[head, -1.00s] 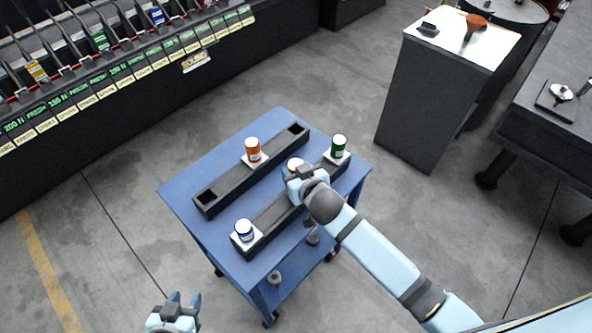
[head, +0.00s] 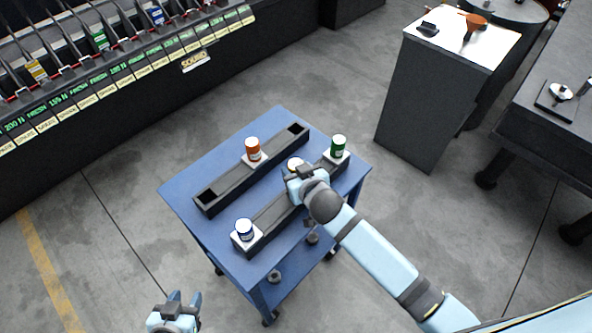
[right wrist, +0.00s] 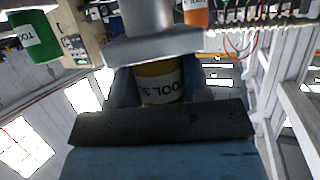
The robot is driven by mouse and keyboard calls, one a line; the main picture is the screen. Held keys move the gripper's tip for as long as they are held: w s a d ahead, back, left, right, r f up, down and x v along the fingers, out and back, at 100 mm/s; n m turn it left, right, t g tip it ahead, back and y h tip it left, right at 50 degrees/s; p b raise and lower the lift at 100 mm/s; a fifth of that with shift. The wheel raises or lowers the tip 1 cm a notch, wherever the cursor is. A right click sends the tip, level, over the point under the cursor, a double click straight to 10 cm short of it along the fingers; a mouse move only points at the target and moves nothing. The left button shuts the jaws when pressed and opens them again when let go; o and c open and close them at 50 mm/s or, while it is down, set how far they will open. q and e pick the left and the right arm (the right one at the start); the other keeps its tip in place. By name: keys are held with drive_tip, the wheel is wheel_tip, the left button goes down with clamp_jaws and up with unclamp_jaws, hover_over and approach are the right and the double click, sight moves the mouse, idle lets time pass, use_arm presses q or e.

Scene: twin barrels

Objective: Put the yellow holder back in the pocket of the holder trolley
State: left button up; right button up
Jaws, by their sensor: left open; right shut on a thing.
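The holder trolley (head: 220,158) is blue, with two dark racks on top. My right gripper (head: 297,178) is over the middle of the front rack (head: 270,222), shut on the yellow holder (head: 295,163). In the head view the gripper hides most of this holder. In the right wrist view the yellow holder (right wrist: 160,86), with its label, is between the fingers. Whether it is seated in the middle pocket or just above cannot be told. My left gripper (head: 184,302) is open and empty, low in the head view, apart from the trolley.
A green holder (head: 338,146) and a blue holder (head: 244,229) stand at the front rack's ends. An orange holder (head: 252,149) stands mid back rack, between empty end pockets. A dark cabinet (head: 425,100) stands right; a long tool rack (head: 120,105) is at upper left.

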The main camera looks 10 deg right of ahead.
drive_tip(key=shift+r, duration=0.1)
drive_tip(key=shift+f+b, duration=1.65)
drive_tip(key=shift+f, duration=1.4)
drive_tip(key=o, duration=1.2)
drive_tip(key=shift+f, duration=0.1)
drive_tip(key=shift+s, duration=0.25)
drive_tip(key=b+v, duration=0.1)
drive_tip(key=v, duration=1.2)
drive_tip(key=shift+s, duration=0.2)
